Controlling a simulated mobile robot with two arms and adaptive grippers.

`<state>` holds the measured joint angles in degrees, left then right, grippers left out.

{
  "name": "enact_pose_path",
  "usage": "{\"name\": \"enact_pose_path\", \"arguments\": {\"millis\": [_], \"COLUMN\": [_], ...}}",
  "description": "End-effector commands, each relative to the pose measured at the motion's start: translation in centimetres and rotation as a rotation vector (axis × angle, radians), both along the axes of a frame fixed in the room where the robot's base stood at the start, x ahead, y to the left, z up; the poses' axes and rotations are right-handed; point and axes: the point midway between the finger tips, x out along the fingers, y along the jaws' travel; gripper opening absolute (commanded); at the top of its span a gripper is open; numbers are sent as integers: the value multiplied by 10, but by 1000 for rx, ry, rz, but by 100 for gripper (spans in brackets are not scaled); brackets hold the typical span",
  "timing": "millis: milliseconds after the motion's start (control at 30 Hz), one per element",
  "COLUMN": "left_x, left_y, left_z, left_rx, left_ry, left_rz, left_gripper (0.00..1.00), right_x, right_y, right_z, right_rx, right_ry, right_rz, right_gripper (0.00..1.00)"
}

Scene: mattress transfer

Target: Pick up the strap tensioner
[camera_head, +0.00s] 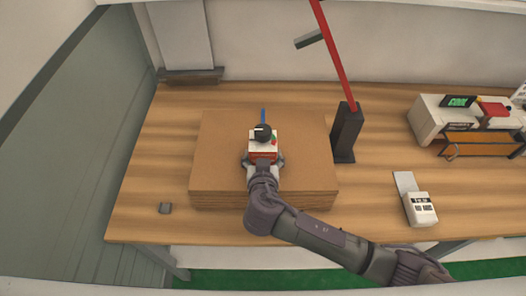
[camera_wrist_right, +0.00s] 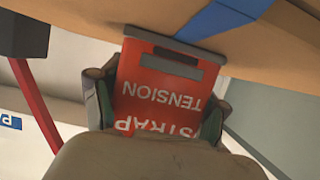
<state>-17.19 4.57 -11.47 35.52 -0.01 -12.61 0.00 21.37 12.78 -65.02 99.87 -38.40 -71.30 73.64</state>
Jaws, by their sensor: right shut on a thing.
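The strap tensioner (camera_head: 263,145) is a small red and white device with a black round part on top. It is at the cardboard stack (camera_head: 215,165), near its middle. In the right wrist view its red face (camera_wrist_right: 160,90), lettered "STRAP TENSION", lies between my fingers. My right gripper (camera_head: 263,159) is shut on it from the near side. A blue strap (camera_head: 263,115) runs beyond the tensioner and also shows in the wrist view (camera_wrist_right: 222,18). I cannot tell whether the tensioner touches the cardboard. My left gripper is not in view.
A dark post (camera_head: 347,133) with a long red bar (camera_head: 335,60) stands right of the stack. A white handheld device (camera_head: 421,208) lies at the right. A printer-like machine (camera_head: 440,118) is far right on the wooden table (camera_head: 150,170).

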Motion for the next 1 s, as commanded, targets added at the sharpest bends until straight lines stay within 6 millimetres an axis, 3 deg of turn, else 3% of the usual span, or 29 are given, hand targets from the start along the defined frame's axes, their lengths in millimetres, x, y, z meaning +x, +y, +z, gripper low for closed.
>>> {"name": "enact_pose_path", "arguments": {"millis": [367,667,1000], "left_x": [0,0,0], "left_y": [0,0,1], "left_z": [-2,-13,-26], "left_rx": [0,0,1], "left_ry": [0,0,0], "left_rz": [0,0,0], "left_gripper": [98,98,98], "right_x": [1,1,-30], "right_y": [1,1,-51], "right_z": [7,40,76], "right_rx": [3,9,7], "right_ry": [-5,-8,-7], "right_rz": [0,-1,-1], "right_gripper": [3,3,3]}}
